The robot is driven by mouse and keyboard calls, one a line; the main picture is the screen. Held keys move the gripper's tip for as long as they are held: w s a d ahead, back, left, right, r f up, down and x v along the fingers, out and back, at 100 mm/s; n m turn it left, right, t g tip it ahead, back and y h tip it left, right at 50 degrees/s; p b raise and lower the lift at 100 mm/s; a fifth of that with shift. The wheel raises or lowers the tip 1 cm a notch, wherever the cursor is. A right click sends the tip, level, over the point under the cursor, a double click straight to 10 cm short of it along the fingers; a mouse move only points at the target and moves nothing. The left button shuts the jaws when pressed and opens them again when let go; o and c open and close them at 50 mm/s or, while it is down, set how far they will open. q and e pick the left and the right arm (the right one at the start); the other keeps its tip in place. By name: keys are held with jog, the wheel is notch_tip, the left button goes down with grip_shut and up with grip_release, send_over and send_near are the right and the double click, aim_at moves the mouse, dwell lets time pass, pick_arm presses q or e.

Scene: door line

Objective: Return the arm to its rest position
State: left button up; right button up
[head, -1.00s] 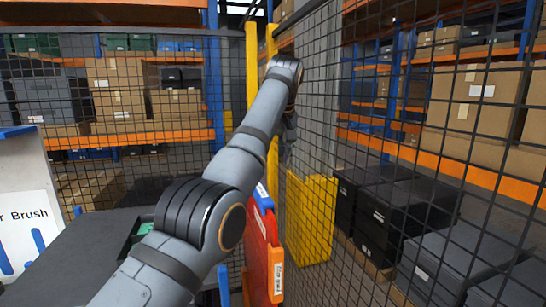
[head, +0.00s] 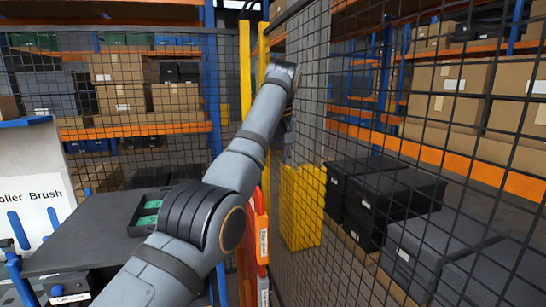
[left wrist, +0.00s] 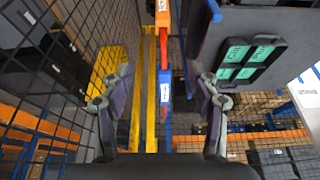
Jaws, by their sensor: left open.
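My left arm (head: 235,165) comes in from the lower left of the head view and stretches forward and up. My left gripper (head: 286,138) hangs at its far end, close to the mesh fence and mostly hidden by the wrist. In the left wrist view my left gripper (left wrist: 158,95) has its two fingers wide apart, with nothing held between them. A narrow orange and blue upright (left wrist: 165,90) shows beyond the gap. My right gripper is not in view.
A mesh fence (head: 400,150) runs along the right, with yellow posts (head: 245,85) ahead. A dark table (head: 95,240) with a black tray (head: 148,210) stands left. An orange-red panel (head: 262,235) is partly behind my arm. Black boxes (head: 390,200) stand beyond the fence.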

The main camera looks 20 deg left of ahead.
pick_arm(q)
jog(key=s+a+f+m+h, duration=0.1)
jog(key=a+f, duration=0.1)
jog(key=f, duration=1.4)
jog(key=s+a+f+m, duration=0.1)
jog(key=a+f, duration=0.1)
jog(key=f, duration=1.4)
jog(key=s+a+f+m, duration=0.2)
jog(key=s+f, duration=1.1)
jog(key=s+d+f+m, duration=0.1)
jog(key=s+m, duration=0.1)
jog(key=s, duration=0.9)
jog(key=s+f+m, duration=0.2)
jog(key=s, duration=1)
notch_tip(320, 180, down, 30)
jog(key=s+a+r+g+b, duration=0.1)
jog(key=s+a+b, duration=0.1)
jog(key=b, duration=0.2)
jog(key=s+a+f+n+g+b, duration=0.1)
jog(key=s+f+b, duration=0.1)
jog(key=s+f, duration=1.6)
jog(key=shift+a+f+h, duration=0.2)
jog(key=shift+f+h, duration=0.1)
jog(key=shift+f, duration=0.3)
